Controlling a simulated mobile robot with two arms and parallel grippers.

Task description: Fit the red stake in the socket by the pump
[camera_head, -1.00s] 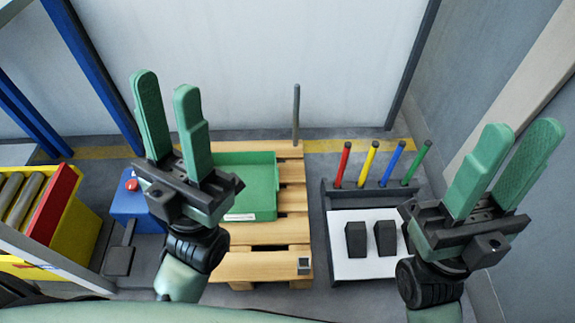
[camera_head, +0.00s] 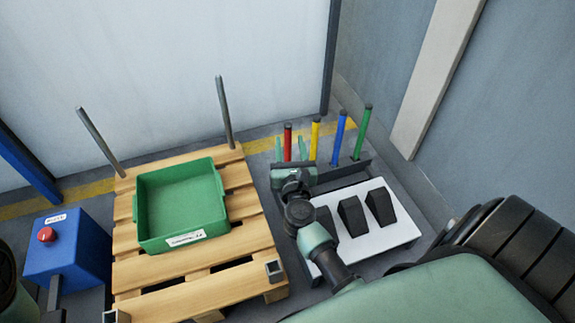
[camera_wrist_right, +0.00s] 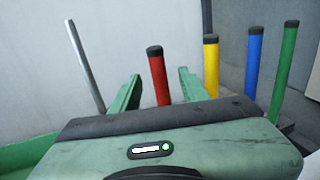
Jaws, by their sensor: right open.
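The red stake (camera_head: 287,143) stands upright in the rack at the back right, leftmost in a row of coloured stakes. My right gripper (camera_head: 291,150) is open at the rack, its fingers either side of the red stake in the picture. In the right wrist view the red stake (camera_wrist_right: 158,76) shows between the two open fingers (camera_wrist_right: 158,92), with no contact visible. A metal socket (camera_head: 118,316) sits at the pallet's front left corner, near the blue box (camera_head: 68,248) with a red button, apparently the pump. My left gripper is out of view.
Yellow (camera_head: 315,140), blue (camera_head: 339,138) and green (camera_head: 362,133) stakes stand right of the red one. Black wedges (camera_head: 352,216) lie on a white board. The pallet (camera_head: 245,208) carries a green tray (camera_head: 182,242), two grey posts and another socket (camera_head: 274,271).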

